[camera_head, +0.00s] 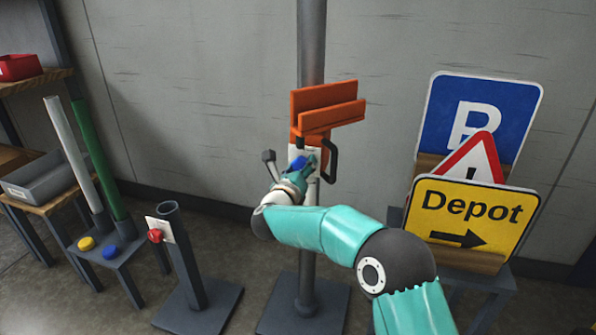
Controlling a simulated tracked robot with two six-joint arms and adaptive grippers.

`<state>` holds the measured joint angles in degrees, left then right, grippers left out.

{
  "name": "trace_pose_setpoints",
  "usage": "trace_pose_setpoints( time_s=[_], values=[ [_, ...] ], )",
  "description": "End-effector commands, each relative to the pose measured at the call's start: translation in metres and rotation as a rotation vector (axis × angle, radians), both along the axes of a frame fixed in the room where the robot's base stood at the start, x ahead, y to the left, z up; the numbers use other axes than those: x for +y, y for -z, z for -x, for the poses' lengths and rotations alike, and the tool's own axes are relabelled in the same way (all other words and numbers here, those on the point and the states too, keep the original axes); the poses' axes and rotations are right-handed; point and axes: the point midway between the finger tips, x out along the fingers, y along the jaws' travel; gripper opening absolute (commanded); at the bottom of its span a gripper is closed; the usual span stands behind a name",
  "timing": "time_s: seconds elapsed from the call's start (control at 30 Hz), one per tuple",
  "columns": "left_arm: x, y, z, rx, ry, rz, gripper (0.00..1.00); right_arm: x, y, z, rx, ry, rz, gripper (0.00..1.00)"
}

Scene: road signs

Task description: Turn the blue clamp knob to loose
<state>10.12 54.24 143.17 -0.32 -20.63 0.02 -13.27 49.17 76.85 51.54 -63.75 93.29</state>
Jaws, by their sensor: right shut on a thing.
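The blue clamp knob (299,162) sits on a white plate (312,151) below the orange sign clamp (328,107) on the grey pole. My right gripper (296,170) is at the knob and shut on it. The gripper's fingers and wrist hide part of the knob, so its exact turn angle cannot be told. A black handle (332,161) is at the clamp's right side. My left gripper is not in view.
A yellow Depot sign (472,212), a red triangle sign and a blue sign (520,105) stand in a rack at the right. A short post with a red knob (155,236) stands left of the pole. White and green tubes (97,160) stand further left, by a shelf.

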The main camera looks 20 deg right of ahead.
Motion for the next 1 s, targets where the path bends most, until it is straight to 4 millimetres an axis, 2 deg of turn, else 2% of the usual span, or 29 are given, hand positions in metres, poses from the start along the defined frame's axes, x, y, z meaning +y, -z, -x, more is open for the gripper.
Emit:
trace_pose_setpoints(
  time_s=[0.47,1.0],
  values=[
    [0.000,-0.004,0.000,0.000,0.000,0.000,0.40,0.004,-0.004,-0.002,0.249,-0.011,0.380,0.14],
    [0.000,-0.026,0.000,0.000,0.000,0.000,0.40,0.003,-0.003,-0.001,0.536,-0.009,0.807,0.14]
  ],
)
